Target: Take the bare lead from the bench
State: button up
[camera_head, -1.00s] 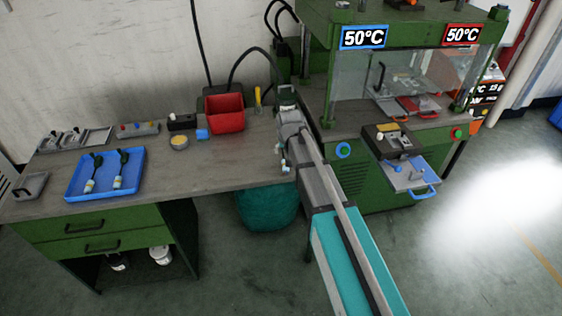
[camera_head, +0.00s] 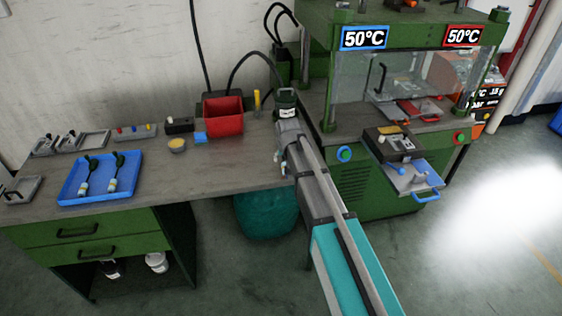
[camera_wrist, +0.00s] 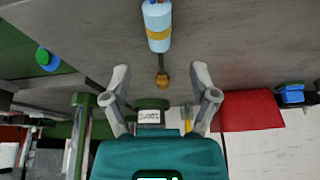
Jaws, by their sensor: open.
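The bare lead (camera_wrist: 158,28) shows at the top of the wrist view. It has a pale blue-white body with a yellow band, and a thin dark stalk leads to a brown tip. My gripper (camera_wrist: 160,72) is open, with its two grey fingers spread on either side of the brown tip's line. Nothing is held, and I cannot tell the height between fingers and lead. In the head view my arm's end is over the right end of the bench (camera_head: 220,172).
A dark bottle with a white label (camera_head: 287,112) stands behind my arm's end. A red bin (camera_head: 223,116) is to its left. A blue tray (camera_head: 72,195) holds two dark green-and-white parts. The green press (camera_head: 375,180) stands at the right. The bench middle is clear.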

aim_at(284, 164)
jog(key=shift+f, duration=0.15)
jog(key=shift+b+x, duration=2.45)
jog(key=shift+b, duration=0.05)
jog(key=shift+s, duration=0.1)
grip_shut()
